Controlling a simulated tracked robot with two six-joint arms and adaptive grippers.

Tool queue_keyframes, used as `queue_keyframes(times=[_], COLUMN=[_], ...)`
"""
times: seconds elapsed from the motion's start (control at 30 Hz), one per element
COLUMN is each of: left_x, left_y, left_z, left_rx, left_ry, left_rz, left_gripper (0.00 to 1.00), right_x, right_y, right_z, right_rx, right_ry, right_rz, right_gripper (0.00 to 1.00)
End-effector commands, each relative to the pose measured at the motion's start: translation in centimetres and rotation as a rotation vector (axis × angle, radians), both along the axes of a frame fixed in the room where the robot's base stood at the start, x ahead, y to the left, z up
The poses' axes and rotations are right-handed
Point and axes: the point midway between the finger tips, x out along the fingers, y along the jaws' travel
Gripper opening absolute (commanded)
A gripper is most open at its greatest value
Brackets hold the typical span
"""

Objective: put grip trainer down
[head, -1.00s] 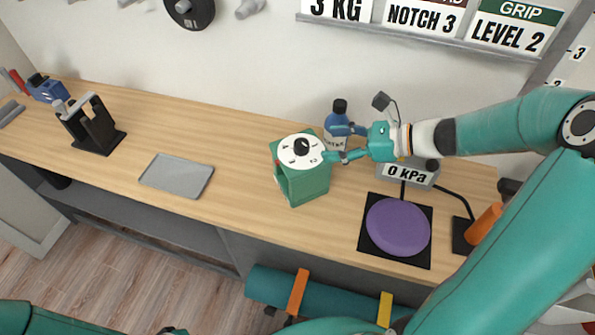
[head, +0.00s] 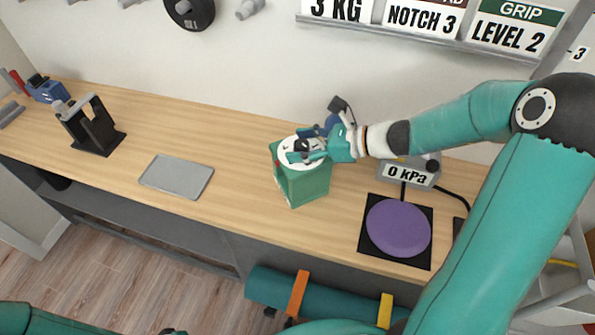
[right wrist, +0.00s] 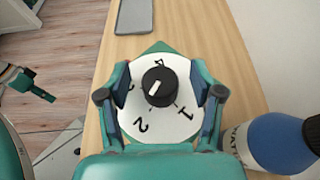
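A green box with a white numbered dial and black knob, which I take to be the grip trainer (head: 309,187), stands on the desk. Its dial faces up in the right wrist view (right wrist: 157,120). My right gripper (head: 304,152) is over the dial. In the right wrist view, its fingers (right wrist: 160,98) are open on either side of the black knob (right wrist: 159,86), with gaps showing. My left arm shows only at the bottom left of the head view; its fingers are not clear.
A blue bottle (right wrist: 277,143) stands close beside the box. A purple disc (head: 398,228) on a black pad and a grey "0 kPa" box (head: 408,174) are to the right. A grey tray (head: 176,177) and black stand (head: 92,128) are left, with bare desk between.

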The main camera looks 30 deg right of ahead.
Motion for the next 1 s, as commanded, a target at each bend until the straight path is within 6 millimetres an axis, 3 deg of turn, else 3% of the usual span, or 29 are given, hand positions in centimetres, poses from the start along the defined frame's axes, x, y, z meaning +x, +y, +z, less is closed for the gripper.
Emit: queue_keyframes(times=[0.03,0.4,1.0], left_x=[0.00,0.00,0.00], left_y=[0.00,0.00,0.00], left_z=[0.00,0.00,0.20], left_rx=[0.000,0.000,0.000], left_ry=[0.000,0.000,0.000], left_rz=[0.000,0.000,0.000], left_gripper=[0.00,0.00,0.00], right_x=[-0.01,-0.03,0.01], right_y=[-0.02,-0.04,-0.03], right_z=[0.01,0.03,0.80], right_rx=[0.000,0.001,0.000], right_ry=[0.000,-0.001,-0.002], right_rz=[0.000,0.000,-0.001], right_gripper=[0.59,0.00,0.00])
